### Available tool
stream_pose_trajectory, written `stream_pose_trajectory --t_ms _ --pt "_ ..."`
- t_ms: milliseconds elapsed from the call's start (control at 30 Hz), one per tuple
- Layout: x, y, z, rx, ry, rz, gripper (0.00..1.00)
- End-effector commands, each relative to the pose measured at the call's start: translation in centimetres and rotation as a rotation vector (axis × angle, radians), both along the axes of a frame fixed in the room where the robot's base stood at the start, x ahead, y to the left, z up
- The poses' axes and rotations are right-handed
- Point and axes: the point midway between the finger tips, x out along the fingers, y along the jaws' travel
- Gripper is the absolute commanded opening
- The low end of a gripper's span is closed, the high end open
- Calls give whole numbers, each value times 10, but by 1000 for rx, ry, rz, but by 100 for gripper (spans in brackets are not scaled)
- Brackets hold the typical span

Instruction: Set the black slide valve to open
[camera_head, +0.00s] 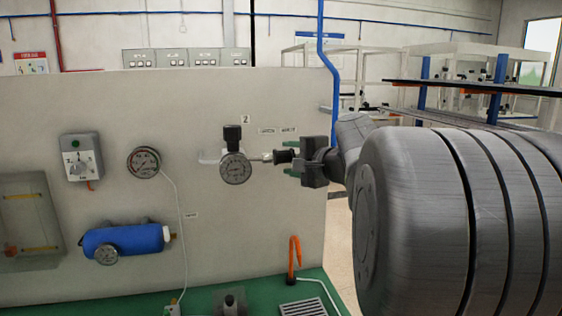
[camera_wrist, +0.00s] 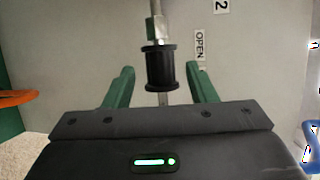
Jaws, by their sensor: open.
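The black slide valve (camera_wrist: 160,66) is a flanged black sleeve on a thin metal pipe, with a metal fitting above it in the wrist view. In the head view the slide valve (camera_head: 282,157) sits at the right end of the short pipe from the gauge. My gripper (camera_wrist: 159,72) is open, its green fingers on either side of the sleeve, with a visible gap on both sides. In the head view my gripper (camera_head: 290,158) comes from the right, fingers above and below the sleeve. An OPEN label (camera_wrist: 199,45) is on the panel beside the valve.
The grey panel (camera_head: 100,110) carries a gauge with a black knob (camera_head: 235,167), another round gauge (camera_head: 144,162), a control box (camera_head: 82,157) and a blue cylinder (camera_head: 122,240). An orange hook-shaped part (camera_head: 294,258) stands below the valve. Racks (camera_head: 450,65) stand behind the panel.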

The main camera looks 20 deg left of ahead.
Motion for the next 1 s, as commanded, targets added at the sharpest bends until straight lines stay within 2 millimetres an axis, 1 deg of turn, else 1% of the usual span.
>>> stream_pose_trajectory --t_ms 33,200,300,400,500,633,867,1000 --pt "-6 -13 1 1 -3 -5 51" --pt "-24 -43 6 1 -1 -3 51" --pt "-31 -55 9 2 0 -2 51" --pt "-36 -63 11 1 0 0 51" --pt "-39 -67 12 1 0 0 51" --pt "-40 -69 13 1 1 2 51" --pt "-40 -68 13 1 1 2 51" --pt "-37 -64 12 1 2 3 51"
